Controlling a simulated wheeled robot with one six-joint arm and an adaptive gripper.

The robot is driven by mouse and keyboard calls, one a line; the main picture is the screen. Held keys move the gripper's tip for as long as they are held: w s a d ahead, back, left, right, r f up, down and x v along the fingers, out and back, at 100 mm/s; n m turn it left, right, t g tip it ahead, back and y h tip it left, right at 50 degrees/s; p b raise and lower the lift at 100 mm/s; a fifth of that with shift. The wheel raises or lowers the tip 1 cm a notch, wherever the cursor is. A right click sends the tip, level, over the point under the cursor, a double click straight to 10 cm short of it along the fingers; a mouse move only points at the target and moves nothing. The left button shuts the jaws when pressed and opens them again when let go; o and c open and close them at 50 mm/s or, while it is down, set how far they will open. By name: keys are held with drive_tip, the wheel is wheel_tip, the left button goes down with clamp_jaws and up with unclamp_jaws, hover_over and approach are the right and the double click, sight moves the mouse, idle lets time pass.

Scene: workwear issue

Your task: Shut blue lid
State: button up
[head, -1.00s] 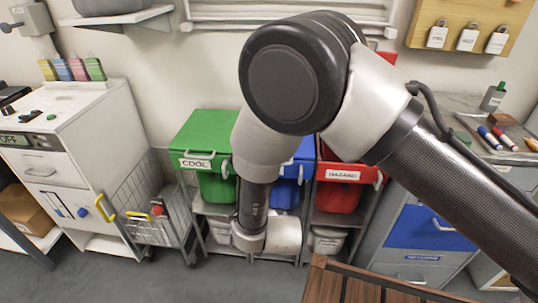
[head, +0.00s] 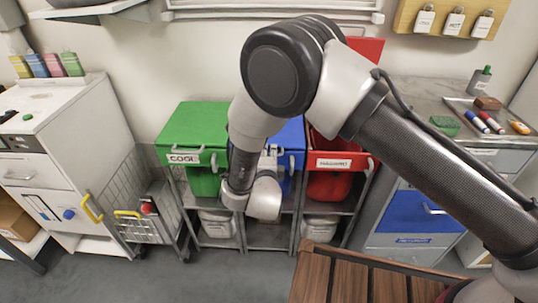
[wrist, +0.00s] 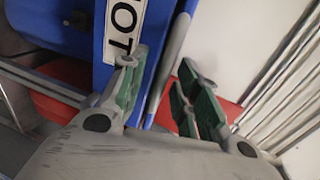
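The blue lid (head: 290,136) is on the middle bin, between the green and red bins, partly hidden behind my arm. Its grey handle shows at the front right. How far it is raised is hard to tell. In the wrist view the blue front (wrist: 111,48) carries a white label, partly cut off, reading "OT". My gripper (wrist: 160,76) is open, with green-padded fingers spread near the labelled blue edge. A grey bar shows between the fingers; I cannot tell whether they touch anything. In the head view my wrist hides most of the gripper.
The green bin (head: 196,130) labelled COOL stands left, its lid down. The red bin (head: 330,186) stands right; a red panel (head: 366,49) stands upright behind it. A wire cart (head: 140,205) is further left. A slatted wooden bench (head: 345,275) is in front.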

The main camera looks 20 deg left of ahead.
drive_tip(key=shift+w, duration=0.1)
clamp_jaws()
drive_tip(key=w+a+r+g, duration=0.1)
drive_tip(key=w+r, duration=0.3)
drive_tip(key=r, duration=0.4)
drive_tip(key=w+a+r+g, duration=0.1)
drive_tip(key=w+r, duration=0.3)
drive_tip(key=r, duration=0.5)
drive_tip(key=w+a+r+g, duration=0.1)
drive_tip(key=w+r, duration=0.3)
drive_tip(key=r, duration=0.5)
drive_tip(key=shift+r+h, duration=0.25)
drive_tip(key=shift+h, duration=0.15)
drive_tip(key=shift+s, duration=0.1)
